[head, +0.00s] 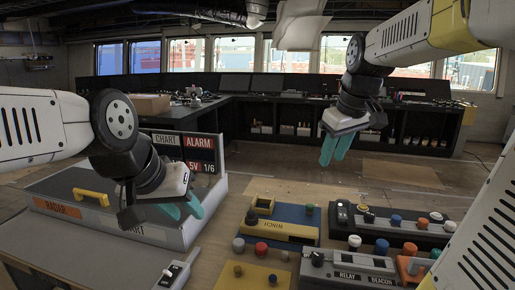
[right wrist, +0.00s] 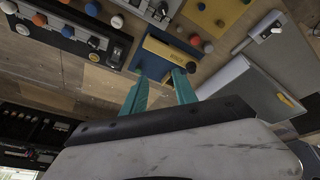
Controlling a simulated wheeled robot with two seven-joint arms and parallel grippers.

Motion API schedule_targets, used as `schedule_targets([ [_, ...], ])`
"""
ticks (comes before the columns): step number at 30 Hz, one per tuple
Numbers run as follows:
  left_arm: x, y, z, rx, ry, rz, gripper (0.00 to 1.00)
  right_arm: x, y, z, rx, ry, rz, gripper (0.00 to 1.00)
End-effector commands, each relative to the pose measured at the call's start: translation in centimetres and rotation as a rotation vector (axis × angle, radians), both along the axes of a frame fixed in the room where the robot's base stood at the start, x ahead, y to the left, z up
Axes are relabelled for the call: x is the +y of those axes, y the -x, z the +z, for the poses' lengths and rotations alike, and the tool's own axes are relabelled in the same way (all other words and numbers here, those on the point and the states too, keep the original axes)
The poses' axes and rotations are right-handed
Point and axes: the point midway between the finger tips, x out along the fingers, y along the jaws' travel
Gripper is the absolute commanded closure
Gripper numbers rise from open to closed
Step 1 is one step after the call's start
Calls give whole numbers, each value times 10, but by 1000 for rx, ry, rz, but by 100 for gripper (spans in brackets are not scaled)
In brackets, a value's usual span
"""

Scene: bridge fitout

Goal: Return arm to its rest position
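My right arm comes in from the upper right in the head view. Its gripper (head: 335,148) hangs in the air over the floor beyond the panels, teal fingers pointing down. In the right wrist view its fingers (right wrist: 160,92) are apart with nothing between them. My left gripper (head: 183,208) is over the front of the grey console labelled RADAR and CHART (head: 205,224). Its two teal fingers look slightly apart, and I see nothing held between them. Whether they touch the console cannot be told.
A blue panel with a yellow WINCH block (head: 290,230), a black knob panel (head: 400,226), a RELAY/BEACON panel (head: 350,266) and a yellow knob panel (head: 250,276) cover the bench front. A CHART/ALARM display (head: 190,150) stands behind the console. Open floor lies beyond, before dark counters (head: 285,112).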

Motion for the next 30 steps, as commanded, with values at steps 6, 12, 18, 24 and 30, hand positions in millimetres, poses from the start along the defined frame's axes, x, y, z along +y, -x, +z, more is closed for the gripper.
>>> schedule_targets([
  [6, 0, 0, 0, 0, 0, 0, 64, 23, 81, -15, -69, -130, -182, 66],
  [12, 0, 0, 0, 0, 0, 0, 64, 38, 132, -40, -107, -242, -316, 66],
  [18, 0, 0, 0, 0, 0, 0, 64, 43, 152, -55, -117, -294, -374, 66],
  [24, 0, 0, 0, 0, 0, 0, 64, 44, 154, -56, -117, -298, -380, 66],
  [30, 0, 0, 0, 0, 0, 0, 64, 44, 153, -56, -117, -297, -379, 66],
])
